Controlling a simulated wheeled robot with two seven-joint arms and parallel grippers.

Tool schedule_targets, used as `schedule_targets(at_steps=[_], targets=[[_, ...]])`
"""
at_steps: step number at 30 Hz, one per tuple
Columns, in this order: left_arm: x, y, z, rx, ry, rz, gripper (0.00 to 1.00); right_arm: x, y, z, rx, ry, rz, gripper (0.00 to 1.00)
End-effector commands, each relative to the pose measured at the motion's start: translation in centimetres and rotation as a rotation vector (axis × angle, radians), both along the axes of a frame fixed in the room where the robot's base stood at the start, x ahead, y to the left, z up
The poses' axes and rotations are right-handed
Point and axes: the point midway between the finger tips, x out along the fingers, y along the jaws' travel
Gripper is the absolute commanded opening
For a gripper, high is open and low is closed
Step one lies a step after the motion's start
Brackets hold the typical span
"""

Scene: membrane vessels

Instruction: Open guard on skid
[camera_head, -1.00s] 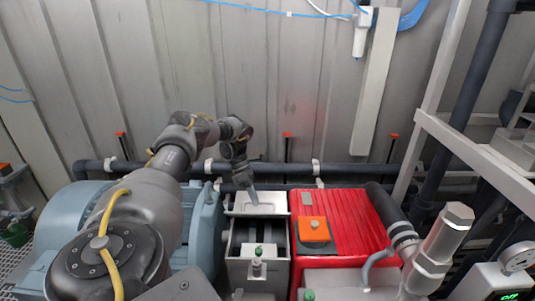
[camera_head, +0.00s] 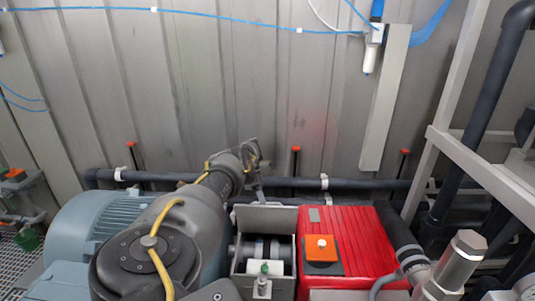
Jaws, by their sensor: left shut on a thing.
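The guard is a grey box between the blue motor and the red pump. Its light grey lid (camera_head: 268,218) stands raised at the back of the box. Under it the box is open, and a dark coupling with pale rings (camera_head: 262,250) shows inside. My left arm reaches over the motor from the left. My left gripper (camera_head: 259,196) is at the lid's top edge, shut on the lid; its fingertips are small and partly hidden. My right gripper is not in view.
The blue motor (camera_head: 95,215) is left of the guard, partly behind my arm. The red pump housing (camera_head: 350,240) with an orange block (camera_head: 321,247) is close on the right. A dark pipe (camera_head: 350,184) runs behind, along the metal wall.

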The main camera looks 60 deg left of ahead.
Motion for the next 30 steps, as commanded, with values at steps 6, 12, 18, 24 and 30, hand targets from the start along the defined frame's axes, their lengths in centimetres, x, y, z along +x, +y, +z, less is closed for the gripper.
schedule_targets(at_steps=[6, 12, 18, 24, 30], targets=[[-0.2, 0.2, -0.2, 0.004, 0.004, 0.001, 0.00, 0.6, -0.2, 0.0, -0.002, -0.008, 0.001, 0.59], [-0.2, 0.2, -0.1, 0.003, 0.003, 0.001, 0.27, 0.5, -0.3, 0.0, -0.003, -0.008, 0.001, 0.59], [0.0, 0.0, 0.0, 0.002, 0.001, -0.001, 0.34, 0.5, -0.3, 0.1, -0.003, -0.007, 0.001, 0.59], [0.1, 0.2, 0.3, 0.001, -0.002, 0.002, 0.34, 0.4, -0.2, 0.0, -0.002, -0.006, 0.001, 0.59], [0.0, 1.7, 1.9, 0.004, -0.002, 0.002, 0.34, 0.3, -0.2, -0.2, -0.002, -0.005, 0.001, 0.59]])
